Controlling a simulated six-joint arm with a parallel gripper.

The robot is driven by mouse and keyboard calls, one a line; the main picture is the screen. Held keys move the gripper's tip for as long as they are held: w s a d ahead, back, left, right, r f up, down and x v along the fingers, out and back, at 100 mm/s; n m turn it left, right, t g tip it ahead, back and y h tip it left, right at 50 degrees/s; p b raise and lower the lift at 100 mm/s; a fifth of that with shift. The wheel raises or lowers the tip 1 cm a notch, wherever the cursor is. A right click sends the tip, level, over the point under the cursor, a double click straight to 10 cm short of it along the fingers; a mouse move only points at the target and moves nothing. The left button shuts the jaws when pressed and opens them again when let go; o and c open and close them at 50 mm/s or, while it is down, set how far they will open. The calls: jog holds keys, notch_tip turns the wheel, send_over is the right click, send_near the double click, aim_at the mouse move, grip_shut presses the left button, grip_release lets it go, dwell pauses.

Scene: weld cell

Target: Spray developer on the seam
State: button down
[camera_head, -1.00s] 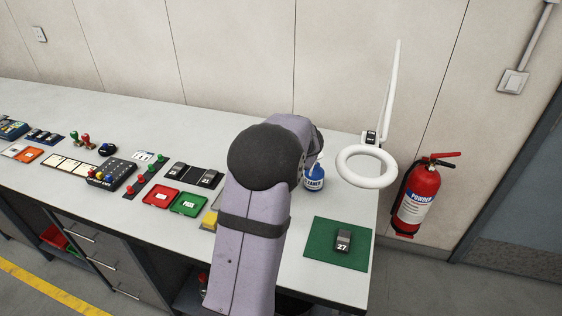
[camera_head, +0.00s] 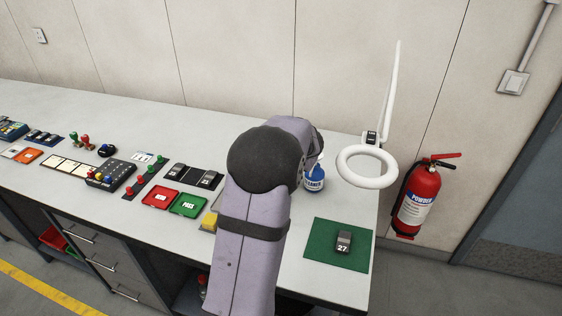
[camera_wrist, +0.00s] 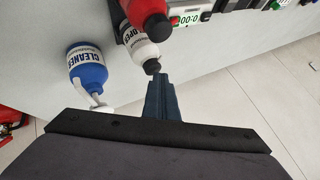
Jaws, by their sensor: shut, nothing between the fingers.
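A white bottle (camera_wrist: 139,46) with a partly hidden label reading "...OPER" and a black tip shows in the wrist view. My gripper (camera_wrist: 156,76) is shut and empty, its fingertips close to that black tip; I cannot tell whether they touch. In the head view my arm hides the gripper and the white bottle. A dark block marked 27 (camera_head: 343,241) sits on a green mat (camera_head: 321,256) at the bench's right end. No seam can be made out on it at this size.
A blue cleaner bottle (camera_wrist: 88,72) stands left of my gripper in the wrist view. A red bottle (camera_wrist: 147,14) is beside the white one. A ring lamp (camera_head: 367,181) overhangs the bench's right end. Red (camera_head: 160,197) and green (camera_head: 188,204) trays lie left of my arm.

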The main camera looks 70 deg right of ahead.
jog(key=shift+r+p, duration=0.45)
jog(key=shift+r, duration=0.4)
notch_tip(320, 180, up, 5)
jog(key=p, duration=0.3)
dwell(2.7)
jog(key=w+a+r+n+y+p, duration=0.1)
jog(key=w+a+r+n+p, duration=0.1)
jog(key=w+r+n+p, duration=0.35)
jog(key=s+n+g, duration=0.1)
jog(key=n, duration=0.1)
jog(key=s+d+f+n+g+b, duration=0.1)
jog(key=s+n, duration=0.1)
jog(key=n, duration=0.1)
jog(key=s+d+n+g, duration=0.1)
jog(key=s+n+g, duration=0.1)
jog(key=shift+d+f+h, duration=0.15)
jog(key=shift+f+h, duration=0.1)
jog(key=shift+h, duration=0.15)
